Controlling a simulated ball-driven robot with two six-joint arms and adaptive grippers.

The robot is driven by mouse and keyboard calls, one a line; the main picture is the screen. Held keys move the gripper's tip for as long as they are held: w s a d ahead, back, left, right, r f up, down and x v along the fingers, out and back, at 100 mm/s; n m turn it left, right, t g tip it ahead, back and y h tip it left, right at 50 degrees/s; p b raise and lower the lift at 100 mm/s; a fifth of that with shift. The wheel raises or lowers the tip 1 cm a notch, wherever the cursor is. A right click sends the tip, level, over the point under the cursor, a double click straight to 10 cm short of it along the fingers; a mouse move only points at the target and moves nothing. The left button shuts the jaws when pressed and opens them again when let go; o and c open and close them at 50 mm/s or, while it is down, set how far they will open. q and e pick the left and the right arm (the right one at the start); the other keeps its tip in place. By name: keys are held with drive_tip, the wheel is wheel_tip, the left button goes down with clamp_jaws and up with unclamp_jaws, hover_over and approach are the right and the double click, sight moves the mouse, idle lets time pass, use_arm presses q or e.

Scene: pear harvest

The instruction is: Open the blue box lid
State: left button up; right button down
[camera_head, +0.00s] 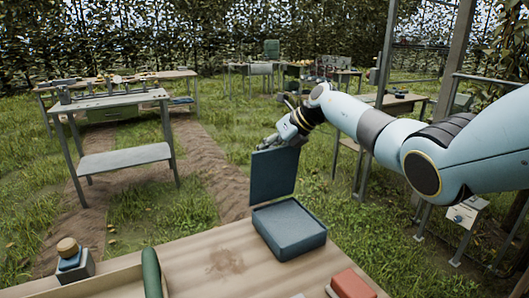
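The blue box (290,229) stands on the wooden table near its far edge. Its lid (273,176) stands upright along the box's back-left side, so the box is open. The inside looks flat and blue. My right arm comes in from the right, and its gripper (268,144) is at the top edge of the lid. The fingers are small and dark here, and I cannot tell whether they grip the lid or only touch it. My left gripper is not in view.
On the wooden table (205,255) lie a red box (352,284) at front right, a dark green rounded object (151,273), and a small blue item with a wooden knob (68,250) at left. A grey two-level stand (122,160) stands on the grass beyond. The table's middle is clear.

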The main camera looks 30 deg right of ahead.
drive_tip(key=shift+w+d+r, duration=0.1)
drive_tip(key=shift+d+r, duration=0.2)
drive_tip(key=shift+d, duration=0.1)
drive_tip(key=c, duration=1.2)
unclamp_jaws()
drive_tip(key=shift+s+d+f, duration=0.15)
drive_tip(key=shift+s+d, duration=0.15)
drive_tip(key=shift+d, duration=0.05)
drive_tip(key=shift+o, duration=0.9)
drive_tip(key=shift+a, duration=0.1)
drive_tip(key=shift+o, duration=0.2)
drive_tip(key=shift+w+a+f, duration=0.1)
drive_tip(key=shift+a, duration=0.15)
drive_tip(key=v, duration=1.2)
